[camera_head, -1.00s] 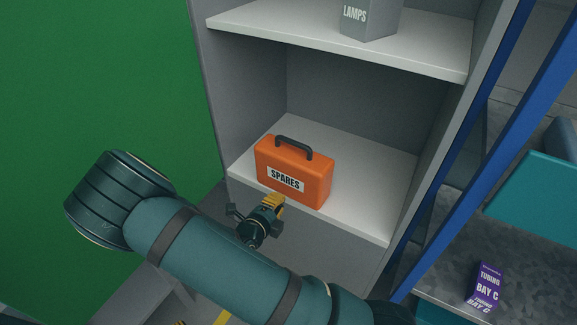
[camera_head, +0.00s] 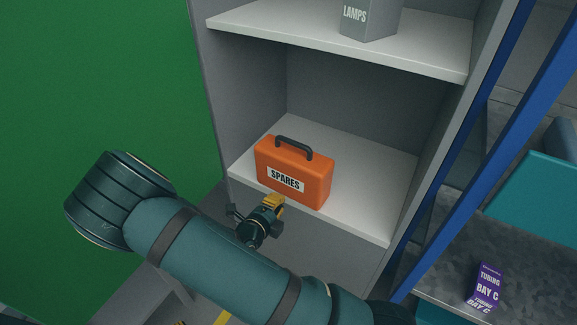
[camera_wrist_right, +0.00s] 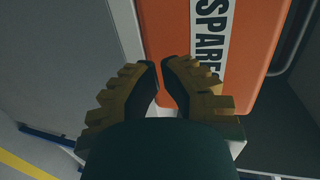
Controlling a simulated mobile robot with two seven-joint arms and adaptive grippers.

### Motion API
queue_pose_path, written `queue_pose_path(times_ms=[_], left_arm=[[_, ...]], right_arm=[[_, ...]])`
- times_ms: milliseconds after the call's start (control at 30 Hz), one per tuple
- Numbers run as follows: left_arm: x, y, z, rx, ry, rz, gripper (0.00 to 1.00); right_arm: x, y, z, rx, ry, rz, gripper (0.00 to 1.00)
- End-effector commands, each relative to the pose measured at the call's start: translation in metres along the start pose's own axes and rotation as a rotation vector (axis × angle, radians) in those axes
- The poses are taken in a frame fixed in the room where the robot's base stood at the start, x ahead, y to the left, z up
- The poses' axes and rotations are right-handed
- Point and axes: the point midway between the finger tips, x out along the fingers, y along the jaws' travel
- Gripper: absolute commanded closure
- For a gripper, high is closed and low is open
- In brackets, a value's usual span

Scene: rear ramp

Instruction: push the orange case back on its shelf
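The orange case (camera_head: 295,170), with a dark handle and a SPARES label, stands upright on the white lower shelf (camera_head: 370,190). Its front is close to the shelf's front edge, with bare shelf behind it. My right gripper (camera_head: 275,201) is just in front of the case's lower front and looks shut and empty. In the right wrist view its fingertips (camera_wrist_right: 160,63) almost meet, with the case (camera_wrist_right: 215,45) close beyond them. I cannot tell whether they touch it.
A grey LAMPS box (camera_head: 368,20) stands on the upper shelf (camera_head: 340,47). Grey side walls bound the shelf bay. A green panel (camera_head: 90,80) is at left. A blue post (camera_head: 490,140) and a purple TUBING box (camera_head: 486,286) are at right.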

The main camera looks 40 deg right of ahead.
Motion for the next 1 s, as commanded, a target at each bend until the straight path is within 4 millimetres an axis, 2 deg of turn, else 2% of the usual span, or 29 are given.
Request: queue_pose_path(times_ms=[1000], left_arm=[[0.007,-0.003,0.001,0.0,0.0,0.0,0.0]], right_arm=[[0.025,-0.006,0.0,0.001,0.0,0.001,1.0]])
